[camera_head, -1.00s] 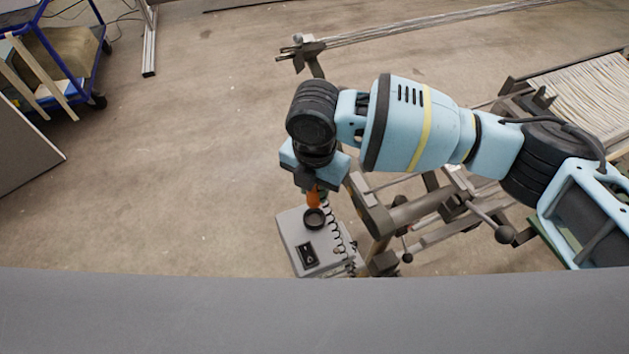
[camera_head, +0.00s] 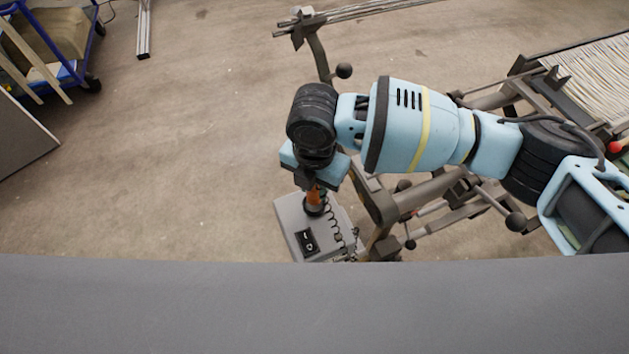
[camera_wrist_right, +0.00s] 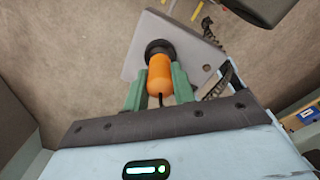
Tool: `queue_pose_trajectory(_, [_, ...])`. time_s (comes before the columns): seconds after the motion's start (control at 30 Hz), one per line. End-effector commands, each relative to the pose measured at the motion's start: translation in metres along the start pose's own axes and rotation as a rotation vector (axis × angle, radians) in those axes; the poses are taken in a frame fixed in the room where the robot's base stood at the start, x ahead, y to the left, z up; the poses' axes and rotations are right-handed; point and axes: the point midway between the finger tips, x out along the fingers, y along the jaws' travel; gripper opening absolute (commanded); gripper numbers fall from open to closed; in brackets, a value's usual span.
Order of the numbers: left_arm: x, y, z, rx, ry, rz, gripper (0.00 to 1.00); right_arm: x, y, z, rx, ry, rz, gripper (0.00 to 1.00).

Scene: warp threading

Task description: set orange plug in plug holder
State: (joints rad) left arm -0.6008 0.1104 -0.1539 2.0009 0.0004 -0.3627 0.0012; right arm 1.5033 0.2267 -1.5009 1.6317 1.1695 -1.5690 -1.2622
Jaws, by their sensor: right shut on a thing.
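The orange plug (camera_wrist_right: 160,75) is held between the green fingers of my right gripper (camera_wrist_right: 158,84) in the right wrist view. In the head view a bit of the orange plug (camera_head: 314,195) shows below my right gripper (camera_head: 318,184). The plug holder is the black ring (camera_wrist_right: 160,48) on the grey box; it also shows in the head view (camera_head: 313,209). The plug's end meets the black ring and overlaps it in both views. How deep it sits in the ring I cannot tell. My left gripper is not in view.
The grey box (camera_head: 290,220) has a black switch (camera_head: 307,243) and a coiled black cord (camera_head: 337,222) beside it. A metal frame with rods (camera_head: 420,200) stands right of it, with pale warp threads (camera_head: 590,85) at upper right. Open floor lies to the left.

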Motion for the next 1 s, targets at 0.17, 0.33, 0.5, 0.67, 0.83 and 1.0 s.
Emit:
queue_pose_trajectory(0.17, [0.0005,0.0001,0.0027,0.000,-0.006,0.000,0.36,-0.0002,0.0001,-0.0001,0.000,0.000,0.000,0.03])
queue_pose_trajectory(0.33, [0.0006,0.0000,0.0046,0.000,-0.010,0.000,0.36,-0.0002,0.0001,-0.0001,0.000,0.000,0.000,0.03])
queue_pose_trajectory(0.5, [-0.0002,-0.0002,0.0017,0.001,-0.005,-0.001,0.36,0.0001,0.0002,0.0002,0.000,0.000,0.001,0.03])
queue_pose_trajectory(0.67, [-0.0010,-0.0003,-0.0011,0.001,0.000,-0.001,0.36,0.0008,0.0003,0.0007,0.001,0.000,0.001,0.03])
queue_pose_trajectory(0.83, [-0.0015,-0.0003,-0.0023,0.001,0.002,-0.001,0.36,0.0016,0.0002,0.0007,0.000,0.000,0.000,0.03])
queue_pose_trajectory(1.0, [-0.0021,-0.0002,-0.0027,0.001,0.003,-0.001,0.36,0.0017,0.0001,0.0006,0.000,0.000,0.000,0.03])
